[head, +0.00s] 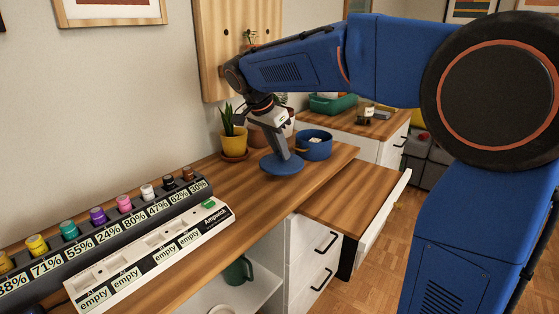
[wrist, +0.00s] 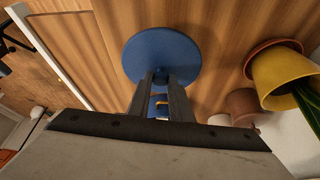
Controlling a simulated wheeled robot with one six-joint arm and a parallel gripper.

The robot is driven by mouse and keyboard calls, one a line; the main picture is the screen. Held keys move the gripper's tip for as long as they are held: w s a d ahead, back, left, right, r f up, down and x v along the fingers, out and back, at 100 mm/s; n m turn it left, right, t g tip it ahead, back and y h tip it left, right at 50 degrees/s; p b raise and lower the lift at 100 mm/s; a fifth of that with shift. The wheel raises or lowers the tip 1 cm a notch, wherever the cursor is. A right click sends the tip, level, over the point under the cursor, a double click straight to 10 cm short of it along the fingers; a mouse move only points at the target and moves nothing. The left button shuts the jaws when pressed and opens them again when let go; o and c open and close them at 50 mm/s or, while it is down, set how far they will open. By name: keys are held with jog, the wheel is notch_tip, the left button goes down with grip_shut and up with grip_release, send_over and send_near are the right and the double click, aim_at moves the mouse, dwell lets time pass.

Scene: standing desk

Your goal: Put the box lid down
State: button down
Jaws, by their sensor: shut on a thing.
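The box lid (head: 281,166) is a flat blue disc on or just above the wooden desktop; I cannot tell if it touches. It also shows in the wrist view (wrist: 160,50), beyond my fingertips. The grip point itself is mostly hidden by the fingers. The round blue box (head: 315,149) stands open just behind and right of the lid, with something pale inside.
A yellow potted plant (head: 233,142) and terracotta pots (head: 257,137) stand left of and behind the lid. A dark rack of paint jars (head: 110,225) and a white tray marked "empty" (head: 150,262) lie front left. Desktop between them and the lid is clear.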

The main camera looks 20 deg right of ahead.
aim_at(280, 158)
jog(key=shift+f, duration=1.7)
jog(key=shift+f, duration=0.1)
jog(key=c, duration=1.6)
grip_release()
jog(key=v, duration=1.2)
jog(key=shift+a, duration=0.1)
